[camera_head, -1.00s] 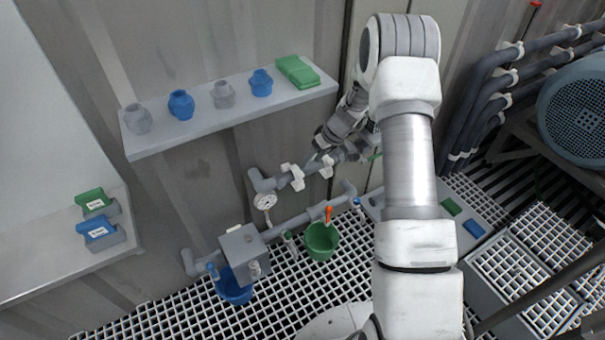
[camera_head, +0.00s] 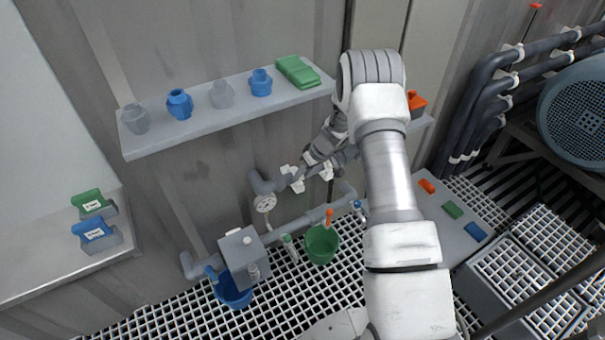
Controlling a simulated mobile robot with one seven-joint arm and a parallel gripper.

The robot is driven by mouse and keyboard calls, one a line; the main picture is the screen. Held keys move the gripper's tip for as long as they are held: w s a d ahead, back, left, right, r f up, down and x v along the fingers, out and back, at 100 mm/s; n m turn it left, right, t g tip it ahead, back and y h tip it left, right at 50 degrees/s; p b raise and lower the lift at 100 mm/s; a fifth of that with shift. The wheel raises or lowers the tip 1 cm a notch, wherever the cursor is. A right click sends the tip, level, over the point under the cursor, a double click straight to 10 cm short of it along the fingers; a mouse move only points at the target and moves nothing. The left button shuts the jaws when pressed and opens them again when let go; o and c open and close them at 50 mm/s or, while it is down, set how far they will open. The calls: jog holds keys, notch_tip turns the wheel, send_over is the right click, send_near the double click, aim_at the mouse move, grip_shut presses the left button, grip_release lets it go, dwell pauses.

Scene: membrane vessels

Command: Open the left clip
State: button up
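Two white clips sit on the grey upper pipe on the wall. The left clip (camera_head: 293,178) is nearer the gauge, and the right clip (camera_head: 327,172) is a short way to its right. My gripper (camera_head: 308,168) is at the pipe between the two clips, close to the left one. Its fingers are small and dark against the pipe, so I cannot tell whether they are open or touching a clip. The round gauge (camera_head: 265,204) hangs below the pipe's left end.
A green bucket (camera_head: 321,245), a blue bucket (camera_head: 232,290) and a grey box (camera_head: 244,257) are below. A low bench (camera_head: 456,236) with coloured blocks is at right.

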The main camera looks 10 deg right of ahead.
grip_shut()
jog(key=shift+s+a, duration=0.1)
jog(key=shift+a, duration=0.1)
dwell(0.9)
